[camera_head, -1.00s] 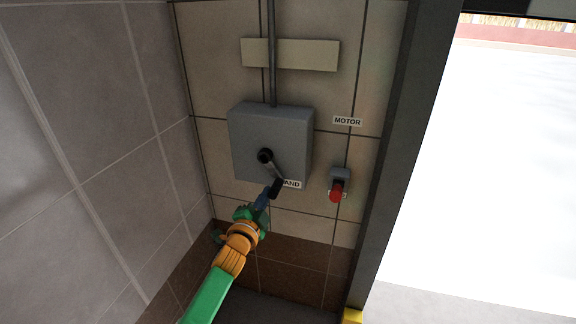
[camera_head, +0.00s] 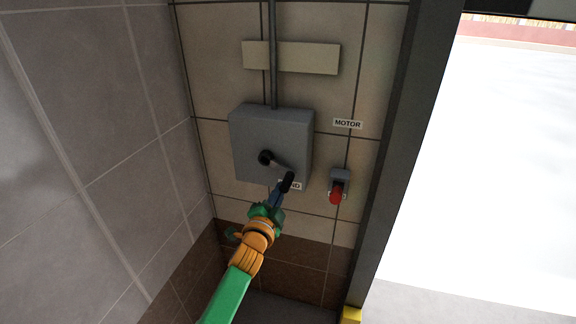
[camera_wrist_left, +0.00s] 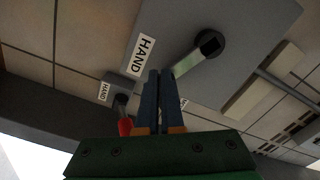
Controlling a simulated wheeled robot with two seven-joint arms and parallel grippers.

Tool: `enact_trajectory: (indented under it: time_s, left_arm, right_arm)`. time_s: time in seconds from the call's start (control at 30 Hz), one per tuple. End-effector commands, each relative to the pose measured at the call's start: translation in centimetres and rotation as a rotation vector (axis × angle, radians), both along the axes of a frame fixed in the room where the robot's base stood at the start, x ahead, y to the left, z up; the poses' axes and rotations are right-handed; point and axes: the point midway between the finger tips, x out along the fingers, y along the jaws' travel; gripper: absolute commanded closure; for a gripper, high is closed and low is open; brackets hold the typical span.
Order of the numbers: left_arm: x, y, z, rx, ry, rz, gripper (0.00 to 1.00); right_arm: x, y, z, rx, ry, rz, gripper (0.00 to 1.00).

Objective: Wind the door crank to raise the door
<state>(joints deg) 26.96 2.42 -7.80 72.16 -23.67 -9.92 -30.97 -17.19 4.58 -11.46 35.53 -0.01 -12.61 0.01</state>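The crank (camera_head: 266,158) sits on the front of a grey wall box (camera_head: 245,130). Its arm points down and right to a black handle (camera_head: 288,181). My left gripper (camera_head: 281,192) reaches up from below, its blue fingers close together at that handle. In the left wrist view the fingers (camera_wrist_left: 160,78) are shut at the end of the crank arm (camera_wrist_left: 188,63), and the handle is mostly hidden by them. My right gripper is in no view. The bright doorway (camera_head: 490,170) is at the right, with a dark edge across its top.
A small switch with a red lever (camera_head: 336,195), pointing down, is on the wall right of the box, under a MOTOR label (camera_head: 348,124). A dark door post (camera_head: 398,150) stands further right. A pipe (camera_head: 272,50) runs up from the box. A side wall (camera_head: 90,150) is at the left.

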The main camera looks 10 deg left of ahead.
Motion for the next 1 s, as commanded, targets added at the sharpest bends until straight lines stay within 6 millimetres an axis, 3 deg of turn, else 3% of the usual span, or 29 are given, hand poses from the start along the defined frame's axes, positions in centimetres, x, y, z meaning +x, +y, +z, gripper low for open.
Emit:
enact_trajectory:
  time_s: [0.17,0.53,0.73,1.0]
  left_arm:
    - [0.0,-1.3,2.4,-0.002,-0.004,-0.005,1.00]
    - [-0.2,-0.6,0.7,0.000,-0.001,-0.003,1.00]
    - [-2.7,-0.5,1.2,-0.001,0.002,-0.002,1.00]
    - [-6.5,-0.3,1.0,-0.001,0.003,-0.002,1.00]
  right_arm:
    - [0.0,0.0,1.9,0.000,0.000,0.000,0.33]
    - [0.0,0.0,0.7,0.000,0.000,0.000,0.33]
    - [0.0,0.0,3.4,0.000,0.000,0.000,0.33]
    - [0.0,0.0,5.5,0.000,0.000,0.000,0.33]
